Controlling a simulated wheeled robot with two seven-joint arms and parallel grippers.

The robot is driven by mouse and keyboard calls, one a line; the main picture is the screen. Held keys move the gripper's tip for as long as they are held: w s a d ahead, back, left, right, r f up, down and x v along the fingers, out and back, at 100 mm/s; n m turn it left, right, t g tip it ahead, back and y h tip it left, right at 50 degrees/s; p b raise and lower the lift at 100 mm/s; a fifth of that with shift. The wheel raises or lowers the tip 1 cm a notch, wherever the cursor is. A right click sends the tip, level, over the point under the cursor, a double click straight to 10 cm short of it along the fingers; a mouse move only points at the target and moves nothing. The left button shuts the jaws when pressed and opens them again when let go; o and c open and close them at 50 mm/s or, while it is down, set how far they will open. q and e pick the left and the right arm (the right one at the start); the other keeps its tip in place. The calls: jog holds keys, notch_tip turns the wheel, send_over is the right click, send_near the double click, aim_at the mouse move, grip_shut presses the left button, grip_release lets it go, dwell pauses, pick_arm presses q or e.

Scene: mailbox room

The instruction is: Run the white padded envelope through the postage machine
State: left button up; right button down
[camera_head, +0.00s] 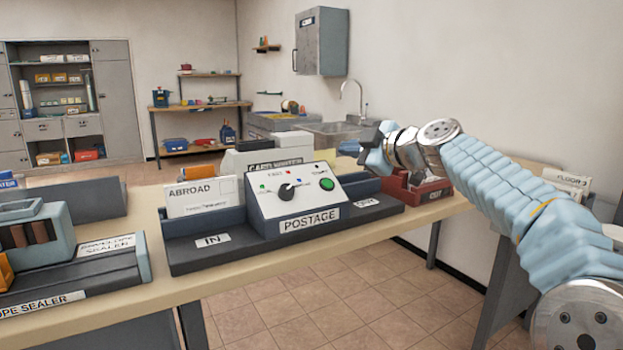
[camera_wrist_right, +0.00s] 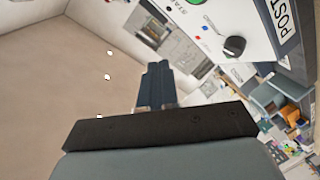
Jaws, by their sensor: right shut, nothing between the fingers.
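The postage machine (camera_head: 300,205) stands on the wooden table, with a dark blue tray marked IN on its left and another tray section on its right. Its panel carries a black knob (camera_head: 286,191) and a green button (camera_head: 327,184); the knob also shows in the right wrist view (camera_wrist_right: 234,46). A white item marked ABROAD (camera_head: 204,198) stands upright at the IN side; I cannot tell whether it is the padded envelope or a sign behind. My right gripper (camera_head: 372,150) is shut and empty, above and behind the machine's right end. My left gripper is out of view.
The envelope sealer (camera_head: 75,275) sits at the left end of the table. A red tray (camera_head: 420,190) stands right of the machine, under my right arm. Free floor lies in front.

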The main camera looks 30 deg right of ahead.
aim_at(327, 183)
jog(key=shift+w+a+r, duration=0.1)
jog(key=shift+w+r, duration=0.05)
jog(key=shift+r, duration=0.1)
jog(key=shift+w+a+f+b, duration=0.1)
jog(key=shift+w+f+b, duration=0.2)
jog(key=shift+w+f, duration=0.75)
jog(key=shift+w+f+b, duration=0.3)
jog(key=shift+w+f, duration=0.3)
jog(key=shift+f, duration=0.8)
jog(key=shift+w+a+f+b, duration=0.1)
jog(key=shift+w+f+b, duration=0.2)
jog(key=shift+w+f, duration=0.75)
jog(key=shift+s+f, duration=0.15)
jog(key=shift+s, duration=0.05)
jog(key=shift+w+f+b, duration=0.2)
jog(key=shift+f+b, duration=0.15)
jog(key=shift+b, duration=0.15)
